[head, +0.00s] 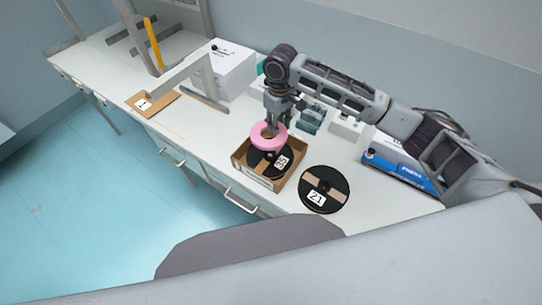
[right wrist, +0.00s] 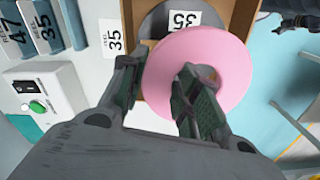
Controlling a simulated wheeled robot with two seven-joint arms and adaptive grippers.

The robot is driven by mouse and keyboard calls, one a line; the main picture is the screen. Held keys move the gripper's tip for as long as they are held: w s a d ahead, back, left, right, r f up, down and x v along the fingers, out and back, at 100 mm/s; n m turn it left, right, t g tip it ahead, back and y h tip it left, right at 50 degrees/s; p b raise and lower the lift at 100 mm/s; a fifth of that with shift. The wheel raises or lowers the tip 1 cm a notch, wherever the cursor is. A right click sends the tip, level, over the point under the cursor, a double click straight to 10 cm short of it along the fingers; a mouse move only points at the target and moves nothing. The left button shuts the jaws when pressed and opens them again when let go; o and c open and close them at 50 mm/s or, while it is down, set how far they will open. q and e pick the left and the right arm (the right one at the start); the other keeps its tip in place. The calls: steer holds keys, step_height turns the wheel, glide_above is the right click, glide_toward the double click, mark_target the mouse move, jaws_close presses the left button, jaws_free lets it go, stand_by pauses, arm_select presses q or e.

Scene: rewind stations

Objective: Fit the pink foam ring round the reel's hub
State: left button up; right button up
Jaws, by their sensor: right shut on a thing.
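The pink foam ring (head: 269,147) is held by my right gripper (head: 270,129), above the black reel (head: 262,165) labelled 35. In the right wrist view the gripper (right wrist: 157,88) has one finger in the ring's hole and the other outside the ring (right wrist: 228,45), shut on its wall. The reel lies in an open cardboard box (head: 246,177). The ring covers part of the reel, and the hub is mostly hidden below it. The ring appears apart from the reel. My left gripper is not in view.
A second black reel (head: 337,188), labelled 21, lies on the white bench right of the box. A brown board (head: 152,104) lies left, with bare bench between.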

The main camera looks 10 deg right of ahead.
mark_target(278, 136)
steer(key=shift+n, duration=0.5)
stand_by(0.3)
steer(key=shift+f, duration=3.15)
steer(key=shift+f, duration=0.1)
steer(key=shift+f+p, duration=0.4)
steer(key=shift+f, duration=1.4)
steer(key=shift+s+f, duration=0.25)
steer(key=shift+f, duration=0.05)
